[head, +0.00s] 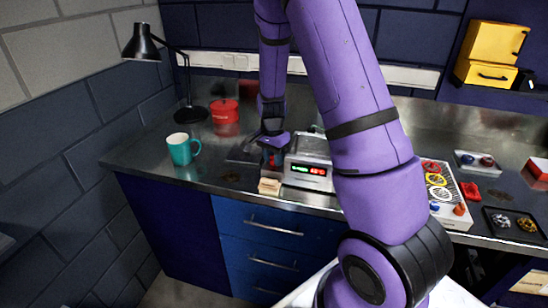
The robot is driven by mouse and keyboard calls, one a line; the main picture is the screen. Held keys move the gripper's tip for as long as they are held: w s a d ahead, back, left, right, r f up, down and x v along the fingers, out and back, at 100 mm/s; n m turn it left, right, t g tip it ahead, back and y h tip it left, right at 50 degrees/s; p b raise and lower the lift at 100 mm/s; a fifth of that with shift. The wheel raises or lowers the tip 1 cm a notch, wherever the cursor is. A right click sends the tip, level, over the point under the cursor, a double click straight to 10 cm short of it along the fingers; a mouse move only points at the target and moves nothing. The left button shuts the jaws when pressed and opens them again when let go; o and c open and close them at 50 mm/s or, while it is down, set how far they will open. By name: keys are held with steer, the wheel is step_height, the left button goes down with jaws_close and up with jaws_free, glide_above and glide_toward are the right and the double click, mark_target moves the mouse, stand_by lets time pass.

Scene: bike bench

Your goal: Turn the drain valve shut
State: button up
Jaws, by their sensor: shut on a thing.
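My gripper (271,158) reaches down to the worktop, left of the grey device with lit displays. It is small and dark in the head view, and its fingers are shut on a small red and dark-blue part, which appears to be the drain valve's handle. The fingers and wrist cover most of the valve, so I cannot tell how far its handle is turned. A small beige block (269,187) sits just in front of it near the counter's front edge.
The grey device (308,172) stands close to the right of my gripper. A teal mug (182,149), a red canister (225,117) and a black lamp (143,45) stand to the left. A panel with coloured rings (437,190) lies right. Bare counter (150,150) shows at far left.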

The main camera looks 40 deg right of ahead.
mark_target(272, 160)
steer(key=n, duration=0.4)
steer(key=shift+w+n, duration=0.1)
steer(key=shift+n, duration=0.2)
steer(key=n, duration=0.3)
steer(key=shift+n, duration=0.4)
steer(key=n, duration=0.3)
steer(key=shift+n+t, duration=0.3)
steer(key=shift+n, duration=1.8)
steer(key=o, duration=0.6)
steer(key=shift+a, duration=0.1)
steer(key=shift+r, duration=0.1)
steer(key=r, duration=1)
steer(key=shift+a+r, duration=0.3)
steer(key=shift+r, duration=0.05)
